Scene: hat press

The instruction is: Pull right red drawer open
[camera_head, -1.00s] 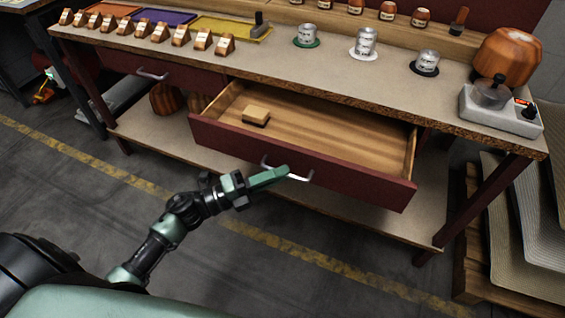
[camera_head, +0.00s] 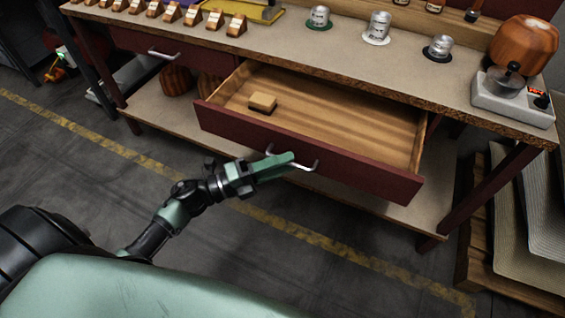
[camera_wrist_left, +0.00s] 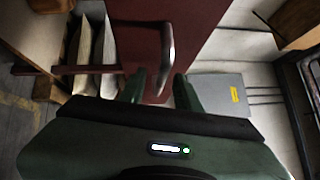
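The right red drawer (camera_head: 310,153) is pulled out from under the workbench in the head view, its wooden inside showing. A small tan block (camera_head: 262,102) lies in its left part. The drawer's silver bar handle (camera_head: 311,168) is on the front face and also shows in the left wrist view (camera_wrist_left: 166,60). My left gripper (camera_head: 291,160) is at the handle. In the left wrist view my left gripper's (camera_wrist_left: 160,92) green fingers stand apart, with the handle between them and visible gaps beside it. My right gripper is not in view.
A second red drawer (camera_head: 165,62) at the left is closed. The workbench top (camera_head: 300,50) holds cans, small wooden blocks and a hat press (camera_head: 512,90). Stacked sheets (camera_head: 540,215) stand at the right. The floor (camera_head: 300,260) in front is clear.

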